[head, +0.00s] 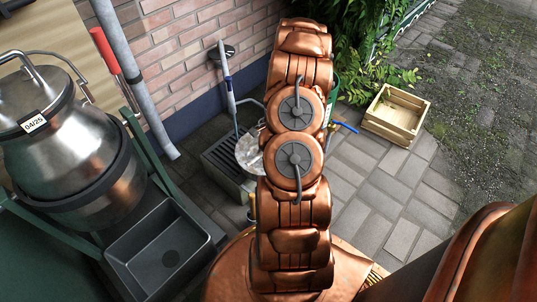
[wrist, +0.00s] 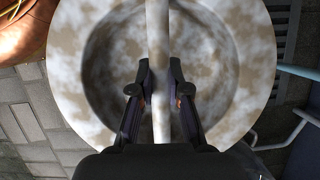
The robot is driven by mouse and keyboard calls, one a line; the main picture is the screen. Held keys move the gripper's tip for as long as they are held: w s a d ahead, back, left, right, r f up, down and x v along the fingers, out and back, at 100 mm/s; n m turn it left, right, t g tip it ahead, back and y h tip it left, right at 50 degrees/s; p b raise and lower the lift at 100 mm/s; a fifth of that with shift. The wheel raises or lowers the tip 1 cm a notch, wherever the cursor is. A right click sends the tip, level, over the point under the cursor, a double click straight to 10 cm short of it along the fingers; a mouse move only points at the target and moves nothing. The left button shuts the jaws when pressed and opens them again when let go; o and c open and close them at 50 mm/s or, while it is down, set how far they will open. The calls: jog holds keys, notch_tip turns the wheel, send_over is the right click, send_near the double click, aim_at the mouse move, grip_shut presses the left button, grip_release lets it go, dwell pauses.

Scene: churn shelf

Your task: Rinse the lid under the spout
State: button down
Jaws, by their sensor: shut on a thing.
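The lid (wrist: 85,45) is a round disc with whitish and brown mottling, filling much of the wrist view. A pale bar handle (wrist: 158,25) crosses its middle. My gripper (wrist: 160,76) is shut on this handle. In the head view the lid (head: 249,153) shows as a pale sliver left of my arm, which hides the rest of it and my gripper. A slim white and blue spout fitting (head: 230,92) stands by the brick wall, its lower end near the lid's upper left edge. I cannot tell whether water runs.
A grated grey basin (head: 221,158) stands below the spout. A steel churn (head: 75,150) on a green frame and a black sink (head: 160,250) are at left. A wooden crate (head: 395,116) sits on paving at right, near leafy plants (head: 355,45).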

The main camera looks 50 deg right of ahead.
jog(key=shift+w+f+b, duration=0.15)
jog(key=shift+w+b, duration=0.15)
jog(key=shift+w, duration=1)
jog(key=shift+w+f+p, duration=0.15)
jog(key=shift+w+p, duration=0.35)
jog(key=shift+w, duration=0.6)
jog(key=shift+w+f+p, duration=0.15)
jog(key=shift+w+p, duration=0.35)
jog(key=shift+w, duration=0.55)
jog(key=shift+s+r+p, duration=0.35)
jog(key=shift+s+p, duration=0.55)
jog(key=shift+s, duration=1.35)
jog(key=shift+s+r+p, duration=0.3)
jog(key=shift+s+p, duration=0.55)
jog(key=shift+s, duration=1.35)
jog(key=shift+s+r+p, duration=0.35)
jog(key=shift+s+p, duration=0.55)
jog(key=shift+s, duration=1.6)
jog(key=shift+a, duration=0.15)
